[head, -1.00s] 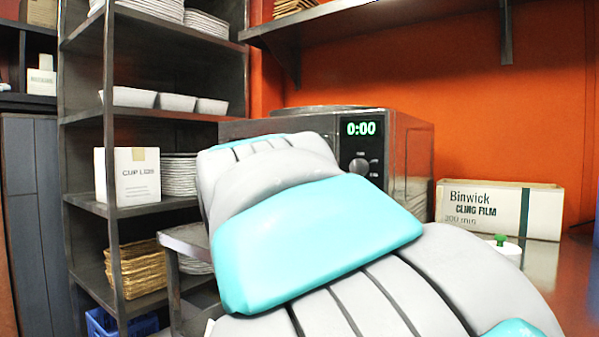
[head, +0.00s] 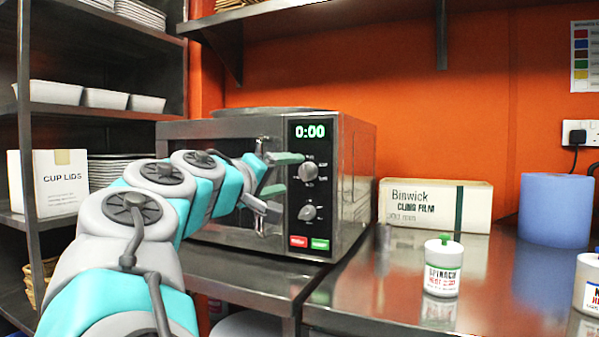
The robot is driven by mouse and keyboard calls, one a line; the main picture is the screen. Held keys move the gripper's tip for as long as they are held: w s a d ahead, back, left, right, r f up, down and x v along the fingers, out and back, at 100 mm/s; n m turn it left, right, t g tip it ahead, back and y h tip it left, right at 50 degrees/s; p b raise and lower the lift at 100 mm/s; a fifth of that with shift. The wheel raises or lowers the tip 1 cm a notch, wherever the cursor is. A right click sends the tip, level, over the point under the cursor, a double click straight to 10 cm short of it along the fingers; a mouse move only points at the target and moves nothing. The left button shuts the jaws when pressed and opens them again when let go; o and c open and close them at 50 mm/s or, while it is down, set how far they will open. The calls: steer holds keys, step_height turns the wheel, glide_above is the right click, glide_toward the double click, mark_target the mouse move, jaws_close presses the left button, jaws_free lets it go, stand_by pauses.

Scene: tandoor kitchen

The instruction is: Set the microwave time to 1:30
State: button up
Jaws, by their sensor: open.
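The microwave (head: 350,175) stands on the steel counter. Its display (head: 310,131) reads 0:00 in green. Below the display are an upper dial (head: 308,171) and a lower dial (head: 308,212). A red button (head: 299,242) and a green button (head: 320,243) sit at the panel's bottom. My gripper (head: 283,182) is open and empty in front of the microwave's door, just left of the upper dial. Its upper finger overlaps the panel's edge near that dial. I cannot tell whether it touches the dial. My arm hides part of the door.
A cling film box (head: 420,208) stands right of the microwave. A white spinach jar (head: 442,268), a blue cylinder (head: 555,208) and another jar at the right edge stand on the counter (head: 390,298). A shelf hangs above. A rack with plates and a cup lids box (head: 50,182) is at left.

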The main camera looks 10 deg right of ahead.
mark_target(302, 173)
steer(key=x, duration=0.6)
steer(key=shift+w+d+p, duration=0.15)
steer(key=shift+p, duration=0.25)
steer(key=shift+c, duration=0.3)
steer(key=shift+f, duration=0.1)
jaws_close()
